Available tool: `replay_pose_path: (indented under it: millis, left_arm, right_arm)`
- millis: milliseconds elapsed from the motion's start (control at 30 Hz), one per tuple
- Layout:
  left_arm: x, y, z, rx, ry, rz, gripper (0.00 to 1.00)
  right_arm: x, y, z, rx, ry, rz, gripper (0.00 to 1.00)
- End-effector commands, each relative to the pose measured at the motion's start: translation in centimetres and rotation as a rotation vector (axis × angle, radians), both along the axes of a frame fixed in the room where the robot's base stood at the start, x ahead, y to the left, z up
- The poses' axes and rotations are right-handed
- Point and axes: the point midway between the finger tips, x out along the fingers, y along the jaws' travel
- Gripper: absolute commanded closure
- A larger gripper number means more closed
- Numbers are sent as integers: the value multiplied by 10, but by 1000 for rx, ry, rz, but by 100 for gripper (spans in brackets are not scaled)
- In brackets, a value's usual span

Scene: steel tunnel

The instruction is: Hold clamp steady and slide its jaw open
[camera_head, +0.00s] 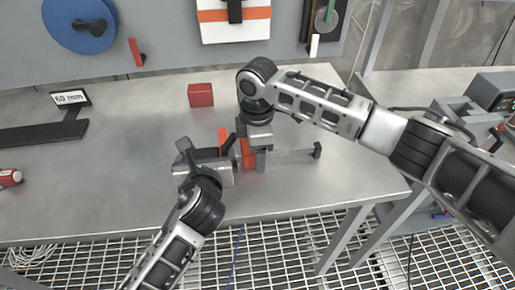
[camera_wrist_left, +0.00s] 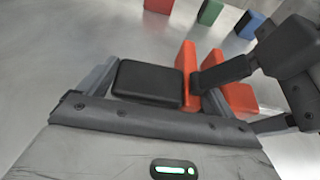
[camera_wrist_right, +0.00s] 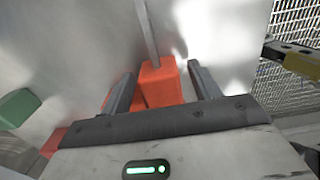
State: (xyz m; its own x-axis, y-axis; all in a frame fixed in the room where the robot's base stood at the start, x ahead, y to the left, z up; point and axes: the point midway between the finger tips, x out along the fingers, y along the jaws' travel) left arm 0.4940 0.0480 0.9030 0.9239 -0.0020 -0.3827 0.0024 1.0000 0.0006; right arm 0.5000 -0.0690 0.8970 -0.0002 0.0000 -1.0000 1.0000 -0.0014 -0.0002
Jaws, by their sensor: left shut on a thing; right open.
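The clamp lies on the steel table, with a dark grip, red jaws (camera_head: 247,152) and a thin bar (camera_head: 290,154) reaching right to a dark end stop. My left gripper (camera_head: 207,157) is shut on the dark grip (camera_wrist_left: 148,82), and the red jaw parts (camera_wrist_left: 236,98) show beside it in the left wrist view. My right gripper (camera_head: 258,160) is open over the jaw end. In the right wrist view its fingers stand on either side of a red jaw (camera_wrist_right: 161,84), with gaps showing, and the bar (camera_wrist_right: 148,35) runs away from it. My right gripper partly hides the jaws in the head view.
A red block (camera_head: 200,95) stands behind the clamp. A "60 mm" sign (camera_head: 70,98) stands at the left, and a red-and-white item (camera_head: 10,177) lies at the left edge. Green (camera_wrist_left: 210,12) and blue (camera_wrist_left: 249,24) blocks show in the left wrist view. The left tabletop is mostly clear.

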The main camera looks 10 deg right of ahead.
Motion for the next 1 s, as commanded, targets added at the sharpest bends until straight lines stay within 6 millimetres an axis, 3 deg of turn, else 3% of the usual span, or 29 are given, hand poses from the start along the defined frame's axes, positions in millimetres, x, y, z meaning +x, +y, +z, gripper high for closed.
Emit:
replay_pose_path:
  millis: [200, 400, 433, 567, 833, 1000]
  left_arm:
    - [0, 0, -1, -2, 3, 2, 36]
    - [0, 0, -1, -2, 3, 2, 36]
    - [0, 0, -1, -2, 3, 2, 36]
    - [0, 0, -1, -2, 3, 2, 36]
    - [0, 1, -1, -3, 3, 3, 36]
    - [0, 1, -1, -3, 3, 3, 36]
  right_arm:
    - [0, 0, 0, 0, 0, 0, 41]
    - [0, 0, 0, 0, 0, 0, 97]
    - [0, 0, 0, 0, 0, 0, 100]
    - [0, -9, -1, 0, 1, -4, 100]
    - [0, -66, -1, -1, 1, -4, 100]
    - [0, -78, 0, -1, -1, -2, 100]
